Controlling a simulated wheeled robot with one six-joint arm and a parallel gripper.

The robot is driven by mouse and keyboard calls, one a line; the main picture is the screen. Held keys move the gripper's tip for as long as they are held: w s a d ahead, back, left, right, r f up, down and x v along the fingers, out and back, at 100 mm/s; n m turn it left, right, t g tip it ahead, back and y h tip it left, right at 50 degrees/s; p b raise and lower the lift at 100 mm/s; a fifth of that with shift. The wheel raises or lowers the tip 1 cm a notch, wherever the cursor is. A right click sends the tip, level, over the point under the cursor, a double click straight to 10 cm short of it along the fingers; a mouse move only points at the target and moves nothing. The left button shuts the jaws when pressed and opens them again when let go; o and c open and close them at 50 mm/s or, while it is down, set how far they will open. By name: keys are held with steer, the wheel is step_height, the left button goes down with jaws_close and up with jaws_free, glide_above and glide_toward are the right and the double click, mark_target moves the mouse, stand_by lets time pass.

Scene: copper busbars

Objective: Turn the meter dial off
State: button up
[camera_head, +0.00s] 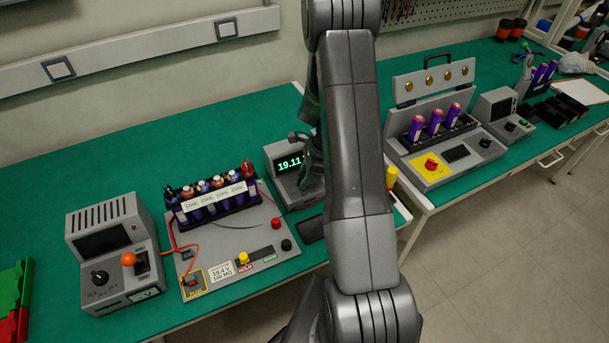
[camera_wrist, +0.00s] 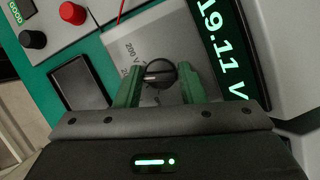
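The meter (camera_head: 283,167) is a grey box on the green bench, and its lit screen reads 19.11 V. In the head view my arm hides part of it. Its black round dial (camera_wrist: 160,74) shows in the wrist view, with a pale pointer bar across it and a "200 V" mark beside it. My gripper (camera_wrist: 160,86) is open, with one green finger on each side of the dial. Gaps show between the fingers and the dial. I cannot tell how far the fingertips stand above the meter's face. In the head view my gripper is mostly hidden behind my arm.
Left of the meter is a panel (camera_head: 214,275) with a battery pack, wires, and red, yellow and black knobs. A grey box (camera_head: 104,294) with an orange knob stands farther left. A dark flat object (camera_wrist: 78,82) lies beside the meter. Another bench with a battery case (camera_head: 430,80) is at right.

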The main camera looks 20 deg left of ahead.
steer(key=c, duration=0.5)
steer(key=shift+o, duration=0.2)
steer(key=shift+n, duration=0.4)
steer(key=n+b, duration=0.1)
steer(key=n, duration=0.1)
steer(key=n+g+h+b, duration=0.1)
steer(key=n, duration=0.2)
steer(key=shift+w+a+n+g+h+b, duration=0.15)
steer(key=shift+n+g+h+b, duration=0.15)
steer(key=shift+b, duration=0.05)
steer(key=n+h, duration=0.1)
steer(key=n, duration=0.1)
steer(key=n+h+b, duration=0.1)
steer(key=n, duration=0.2)
steer(key=shift+a+g, duration=0.1)
steer(key=shift+g, duration=0.2)
steer(key=shift+n+h+b, duration=0.7)
steer(key=shift+n+h, duration=0.1)
steer(key=shift+n, duration=1.7)
steer(key=o, duration=1)
